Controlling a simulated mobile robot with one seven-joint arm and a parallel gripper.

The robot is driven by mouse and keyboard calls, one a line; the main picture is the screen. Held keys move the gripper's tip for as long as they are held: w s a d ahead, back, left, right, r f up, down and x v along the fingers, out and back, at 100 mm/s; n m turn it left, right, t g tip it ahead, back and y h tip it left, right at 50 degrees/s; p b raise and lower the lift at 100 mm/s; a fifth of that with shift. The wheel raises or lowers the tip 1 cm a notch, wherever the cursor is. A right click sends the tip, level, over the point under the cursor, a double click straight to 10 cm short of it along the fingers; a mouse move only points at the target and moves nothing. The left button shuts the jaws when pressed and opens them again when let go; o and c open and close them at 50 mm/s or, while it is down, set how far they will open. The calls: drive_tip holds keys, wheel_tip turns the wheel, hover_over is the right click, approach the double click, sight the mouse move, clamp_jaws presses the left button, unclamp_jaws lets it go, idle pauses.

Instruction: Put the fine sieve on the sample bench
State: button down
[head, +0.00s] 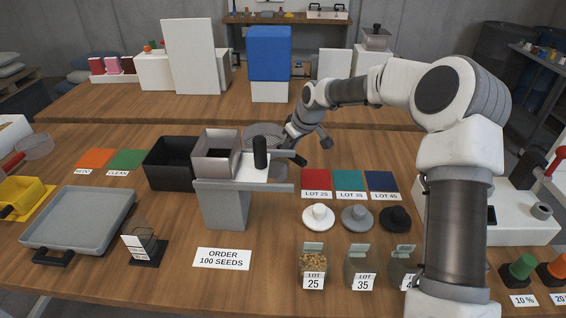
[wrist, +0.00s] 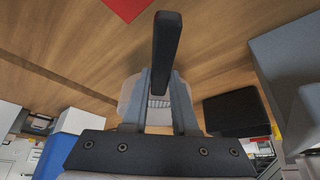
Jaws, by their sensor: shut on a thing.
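My gripper (wrist: 164,105) is shut on a dark bar-like handle (wrist: 167,45), which runs up from between the fingers in the wrist view. In the head view my gripper (head: 291,146) is behind and right of a grey stand (head: 223,205). A round grey mesh (head: 263,131) shows beside it, above the table; it looks like the fine sieve, partly hidden by the stand's top and a black cylinder (head: 260,152). Another sieve (head: 36,146) with a red handle is at the far left. Neither wooden bench is labelled as the sample bench.
The near wooden table (head: 180,275) holds a black bin (head: 168,165), a grey tray (head: 80,222), coloured lot mats (head: 348,182) and seed jars (head: 312,262). The rear wooden table (head: 200,108) carries a white panel (head: 193,58) and a blue box (head: 269,52), with bare wood in front.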

drive_tip(key=shift+w+a+f, duration=0.25)
drive_tip(key=shift+a+f, duration=0.15)
drive_tip(key=shift+a, duration=0.2)
drive_tip(key=shift+f, duration=1.95)
drive_tip(key=shift+b, duration=0.3)
drive_tip(key=shift+f, duration=0.2)
drive_tip(key=c, duration=0.7)
unclamp_jaws()
drive_tip(key=shift+r, duration=0.1)
drive_tip(key=shift+s+d+r, duration=0.1)
drive_tip(key=shift+d+r, duration=0.05)
drive_tip(key=shift+r, duration=0.25)
drive_tip(key=p+v, duration=0.1)
drive_tip(key=v, duration=1)
drive_tip(key=shift+s+r, duration=0.1)
drive_tip(key=shift+s, duration=0.05)
